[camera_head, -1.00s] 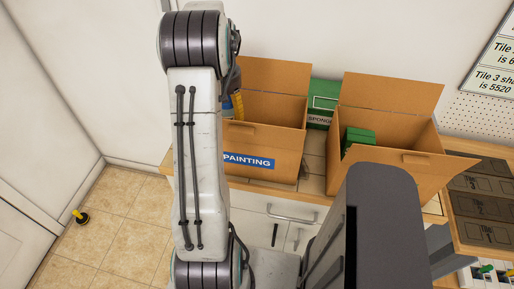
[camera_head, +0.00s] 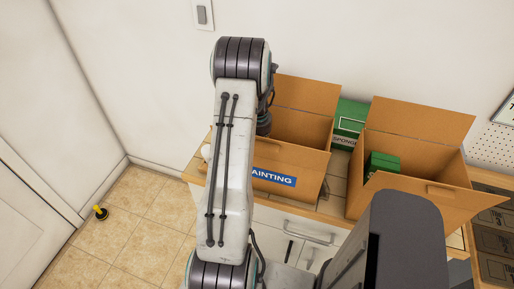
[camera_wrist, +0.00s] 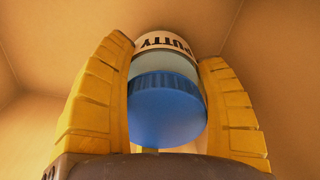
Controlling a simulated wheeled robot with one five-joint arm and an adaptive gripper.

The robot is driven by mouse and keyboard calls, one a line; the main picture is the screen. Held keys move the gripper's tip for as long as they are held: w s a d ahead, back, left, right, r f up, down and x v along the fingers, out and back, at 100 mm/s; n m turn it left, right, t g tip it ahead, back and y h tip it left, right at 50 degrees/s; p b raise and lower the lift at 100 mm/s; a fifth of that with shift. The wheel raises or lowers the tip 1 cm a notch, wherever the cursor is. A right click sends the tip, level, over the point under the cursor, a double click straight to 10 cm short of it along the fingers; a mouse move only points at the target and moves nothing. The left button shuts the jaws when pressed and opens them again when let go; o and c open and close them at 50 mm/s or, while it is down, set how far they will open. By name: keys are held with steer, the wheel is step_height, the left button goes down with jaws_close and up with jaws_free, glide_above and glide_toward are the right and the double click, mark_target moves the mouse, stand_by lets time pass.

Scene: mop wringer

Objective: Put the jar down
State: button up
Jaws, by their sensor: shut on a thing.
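The jar has a blue lid (camera_wrist: 165,105) and a white label reading "PUTTY" in the wrist view. My gripper (camera_wrist: 166,52), with ribbed yellow fingers, is shut on the jar, one finger on each side. Tan cardboard surrounds them in the wrist view. In the head view my arm reaches down into the open cardboard box labelled "PAINTING" (camera_head: 273,177). My gripper and the jar are hidden there behind the arm and the box wall. I cannot tell whether the jar touches the box floor.
A second open cardboard box (camera_head: 416,199) stands to the right with a green item (camera_head: 382,163) inside. A green box marked "SPONGE" (camera_head: 348,118) is behind, between them. A white wall switch (camera_head: 202,14) is above. A yellow-and-black object (camera_head: 101,213) lies on the tiled floor.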

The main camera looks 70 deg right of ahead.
steer(key=shift+f, duration=0.25)
steer(key=shift+f, duration=0.2)
steer(key=o, duration=1.3)
steer(key=shift+r, duration=0.1)
step_height(320, 180, up, 12)
steer(key=shift+r+b, duration=0.1)
steer(key=shift+b, duration=0.55)
